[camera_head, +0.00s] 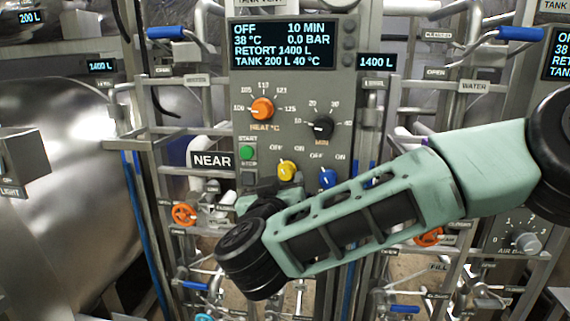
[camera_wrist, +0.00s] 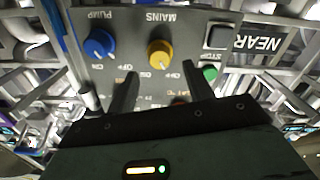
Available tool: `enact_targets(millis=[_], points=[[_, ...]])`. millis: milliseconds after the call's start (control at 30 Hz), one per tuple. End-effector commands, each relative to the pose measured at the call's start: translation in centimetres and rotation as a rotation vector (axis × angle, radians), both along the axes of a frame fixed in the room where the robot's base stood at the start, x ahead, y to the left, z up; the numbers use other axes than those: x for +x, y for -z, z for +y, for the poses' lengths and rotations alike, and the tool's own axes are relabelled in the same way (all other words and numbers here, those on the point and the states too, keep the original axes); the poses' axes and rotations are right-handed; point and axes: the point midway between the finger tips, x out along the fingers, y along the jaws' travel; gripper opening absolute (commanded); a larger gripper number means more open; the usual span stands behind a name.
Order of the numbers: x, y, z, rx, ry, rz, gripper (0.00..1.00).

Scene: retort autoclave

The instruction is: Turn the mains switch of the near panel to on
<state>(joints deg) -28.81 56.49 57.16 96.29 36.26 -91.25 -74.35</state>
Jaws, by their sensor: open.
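The near panel (camera_head: 245,105) is grey, with a NEAR sign (camera_head: 212,160) at its left. Its mains switch is a yellow knob (camera_head: 287,170) low on the panel, with OFF to its upper left and ON to its upper right. Its pointer seems to lean toward OFF. In the wrist view the panel appears upside down, and the yellow knob (camera_wrist: 160,53) sits under the word MAINS. My gripper (camera_wrist: 159,80) is open and empty. Its two dark fingers point at the panel on either side of the knob's line, apparently short of it. In the head view my arm partly hides the gripper.
The blue PUMP knob (camera_head: 327,178) is close to the right of the yellow one. A green START button (camera_head: 247,153) and a dark STOP button are to the left. Above are the orange heat knob (camera_head: 262,109) and black MIN knob (camera_head: 322,128). The display (camera_head: 283,45) reads OFF. Pipes surround the panel.

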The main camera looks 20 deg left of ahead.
Motion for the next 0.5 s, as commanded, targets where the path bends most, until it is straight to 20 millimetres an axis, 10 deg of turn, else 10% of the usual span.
enact_targets(millis=[500], points=[[5.0,0.0,1.2,0.001,0.000,-0.001,0.52]])
